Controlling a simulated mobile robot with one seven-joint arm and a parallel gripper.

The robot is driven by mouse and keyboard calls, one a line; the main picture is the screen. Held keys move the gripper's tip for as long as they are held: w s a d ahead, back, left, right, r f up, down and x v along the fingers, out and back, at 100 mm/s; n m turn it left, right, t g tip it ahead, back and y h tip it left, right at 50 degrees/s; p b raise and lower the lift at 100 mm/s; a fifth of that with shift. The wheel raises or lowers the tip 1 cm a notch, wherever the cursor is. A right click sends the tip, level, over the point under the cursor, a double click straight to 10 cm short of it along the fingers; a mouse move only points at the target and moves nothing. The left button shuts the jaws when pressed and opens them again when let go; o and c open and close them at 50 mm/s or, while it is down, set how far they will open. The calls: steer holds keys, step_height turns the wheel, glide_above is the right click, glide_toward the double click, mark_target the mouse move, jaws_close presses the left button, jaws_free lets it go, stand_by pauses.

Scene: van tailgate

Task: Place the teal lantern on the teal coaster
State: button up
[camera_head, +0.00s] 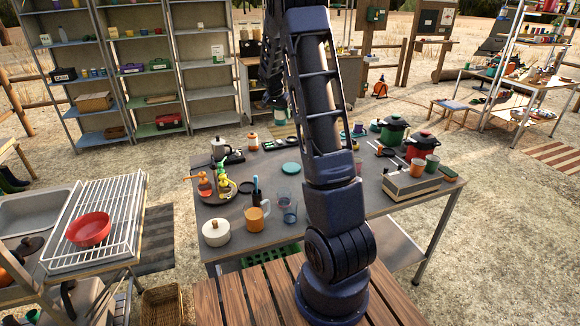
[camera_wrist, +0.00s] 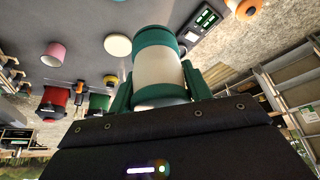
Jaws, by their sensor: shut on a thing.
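My gripper (camera_wrist: 160,82) is shut on the teal lantern (camera_wrist: 158,72), which has a pale middle band and teal ends. The lantern fills the space between the fingers in the wrist view. In the head view the arm's far end hangs beyond the table's back edge, and the gripper and lantern there are small and hard to make out. The teal coaster (camera_head: 291,168) lies flat and bare on the grey table, left of my upper arm. The gripper is apart from it, farther back.
The grey table (camera_head: 331,196) holds a white lidded pot (camera_head: 216,232), an orange mug (camera_head: 257,216), clear glasses (camera_head: 284,198), a red pot (camera_head: 416,148) and a green pot (camera_head: 393,131). Shelves (camera_head: 150,60) stand behind.

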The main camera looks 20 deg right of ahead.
steer(key=s+d, duration=0.3)
steer(key=s, duration=0.2)
glide_above(292, 166)
step_height(292, 166, down, 20)
steer(key=shift+s+r, duration=0.15)
steer(key=shift+r, duration=0.05)
steer(key=shift+f, duration=0.15)
steer(key=o, duration=1)
steer(key=shift+o, duration=0.2)
